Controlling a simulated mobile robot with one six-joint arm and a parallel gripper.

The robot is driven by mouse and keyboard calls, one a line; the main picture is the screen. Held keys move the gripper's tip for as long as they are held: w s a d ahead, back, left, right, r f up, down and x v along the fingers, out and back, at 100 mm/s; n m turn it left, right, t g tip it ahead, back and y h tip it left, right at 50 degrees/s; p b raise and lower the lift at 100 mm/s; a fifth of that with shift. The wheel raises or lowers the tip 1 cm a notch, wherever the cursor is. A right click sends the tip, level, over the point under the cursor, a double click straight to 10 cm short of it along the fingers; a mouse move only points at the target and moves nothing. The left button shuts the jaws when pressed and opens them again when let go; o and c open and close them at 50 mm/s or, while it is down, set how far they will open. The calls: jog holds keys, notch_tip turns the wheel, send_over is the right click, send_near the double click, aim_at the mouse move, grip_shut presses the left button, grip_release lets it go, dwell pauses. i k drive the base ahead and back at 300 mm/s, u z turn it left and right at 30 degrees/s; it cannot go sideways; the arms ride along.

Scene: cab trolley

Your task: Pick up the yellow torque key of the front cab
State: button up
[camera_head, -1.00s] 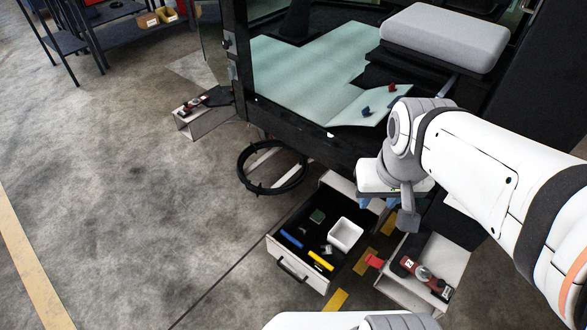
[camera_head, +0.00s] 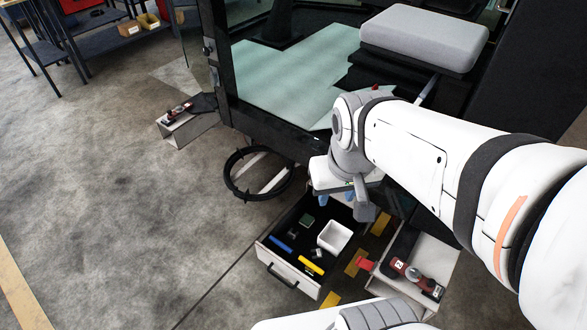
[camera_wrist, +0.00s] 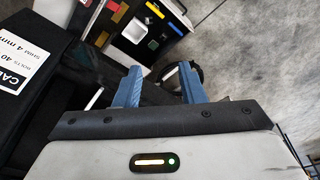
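The yellow torque key (camera_head: 311,265) lies in the open drawer (camera_head: 286,281) below the cab, near the drawer's front. It also shows at the top of the wrist view (camera_wrist: 155,10). My gripper (camera_head: 336,198) hangs above the back of the drawer, well apart from the key. In the wrist view my gripper (camera_wrist: 160,70) has its two blue fingers spread with nothing between them. A blue bar (camera_head: 281,243), a green block (camera_head: 307,220) and a white tray (camera_head: 334,237) share the drawer with the key.
A second box (camera_head: 416,258) with a dark red tool stands right of the drawer. A black ring (camera_head: 238,184) lies left of it, and another box (camera_head: 186,126) farther left. The cab (camera_head: 268,137) rises behind.

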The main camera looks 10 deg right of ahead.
aim_at(311, 269)
jog(key=u, duration=2.25)
jog(key=k, duration=1.65)
jog(key=z, duration=0.8)
jog(key=i, duration=1)
jog(key=z, duration=0.05)
